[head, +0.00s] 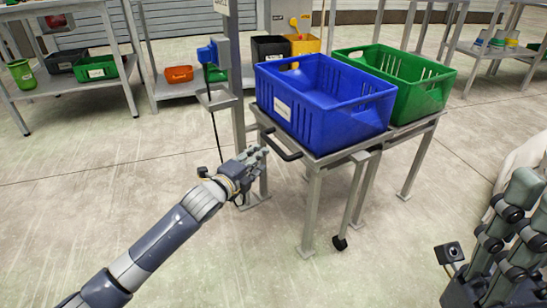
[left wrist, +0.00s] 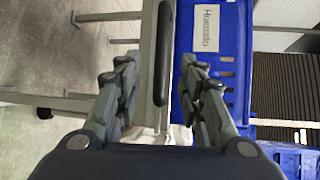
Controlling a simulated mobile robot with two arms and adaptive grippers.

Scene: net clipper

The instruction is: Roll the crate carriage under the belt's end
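The crate carriage is a grey metal frame (head: 312,205) with a black handle (head: 281,145) at its left front and a black caster (head: 339,242) at a leg's foot. A blue crate (head: 330,112) with a white label sits on top. My left gripper (head: 256,157) is just left of and below the handle in the head view. In the left wrist view my left gripper (left wrist: 158,72) is open, and the handle (left wrist: 164,55) shows between its fingers, with no clear contact. My right gripper (head: 515,215) is at the lower right; its fingertip gap is unclear. I cannot identify the belt's end.
A green crate (head: 420,85) stands right behind the blue one; whether on the same frame is unclear. A grey post (head: 234,75) with a blue device (head: 207,54) rises behind the handle. Shelves with bins stand at the back. A pale rounded surface (head: 520,158) is at right. Front floor is clear.

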